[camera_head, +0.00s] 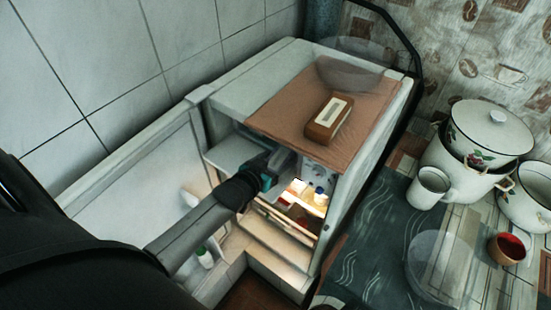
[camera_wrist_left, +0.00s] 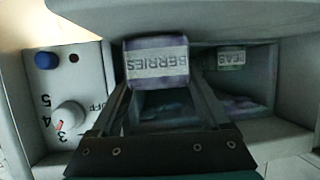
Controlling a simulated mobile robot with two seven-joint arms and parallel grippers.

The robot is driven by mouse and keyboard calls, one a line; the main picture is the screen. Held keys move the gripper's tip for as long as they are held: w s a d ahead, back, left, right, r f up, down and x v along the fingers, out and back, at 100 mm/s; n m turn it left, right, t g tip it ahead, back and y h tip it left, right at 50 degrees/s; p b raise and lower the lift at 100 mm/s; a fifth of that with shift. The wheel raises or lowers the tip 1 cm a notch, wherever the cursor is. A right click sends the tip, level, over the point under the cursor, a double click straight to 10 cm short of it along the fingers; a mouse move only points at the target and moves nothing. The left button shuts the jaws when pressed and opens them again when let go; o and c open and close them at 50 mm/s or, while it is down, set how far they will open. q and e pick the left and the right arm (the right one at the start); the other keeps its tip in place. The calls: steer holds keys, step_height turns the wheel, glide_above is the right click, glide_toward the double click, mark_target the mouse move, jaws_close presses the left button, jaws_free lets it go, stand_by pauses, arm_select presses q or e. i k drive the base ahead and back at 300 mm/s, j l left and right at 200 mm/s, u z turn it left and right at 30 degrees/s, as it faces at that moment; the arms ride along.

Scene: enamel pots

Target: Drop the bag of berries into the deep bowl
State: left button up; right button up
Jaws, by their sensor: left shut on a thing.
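The bag of berries (camera_wrist_left: 157,62) is a purple and white pack. In the left wrist view its label reads upside down. My left gripper (camera_wrist_left: 158,92) is shut on it, inside the small freezer compartment at the top of the open fridge (camera_head: 345,215). In the head view my left gripper (camera_head: 278,168) reaches into that compartment, and the bag is not clearly seen there. A clear glass bowl (camera_head: 438,268) stands on the dark cloth at the lower right. A second clear bowl (camera_head: 345,70) sits on top of the fridge at the back. My right gripper is not in view.
A bag of peas (camera_wrist_left: 231,58) lies in the compartment beside the berries. The fridge door (camera_head: 140,180) stands open on the left. A brown box (camera_head: 328,118) is on the fridge top. A white mug (camera_head: 428,188), enamel pot (camera_head: 485,130) and red-lined cup (camera_head: 507,248) stand near the table bowl.

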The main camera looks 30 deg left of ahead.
mark_target(427, 277)
steer(key=k, duration=0.65)
steer(key=i+l+u, duration=0.1)
steer(key=l, duration=0.5)
steer(key=i+l+u, duration=0.15)
steer(key=l, duration=0.5)
steer(key=i+l+u, duration=0.1)
steer(key=l, duration=0.5)
steer(key=i+l+u, duration=0.15)
steer(key=l, duration=0.5)
steer(key=k, duration=0.05)
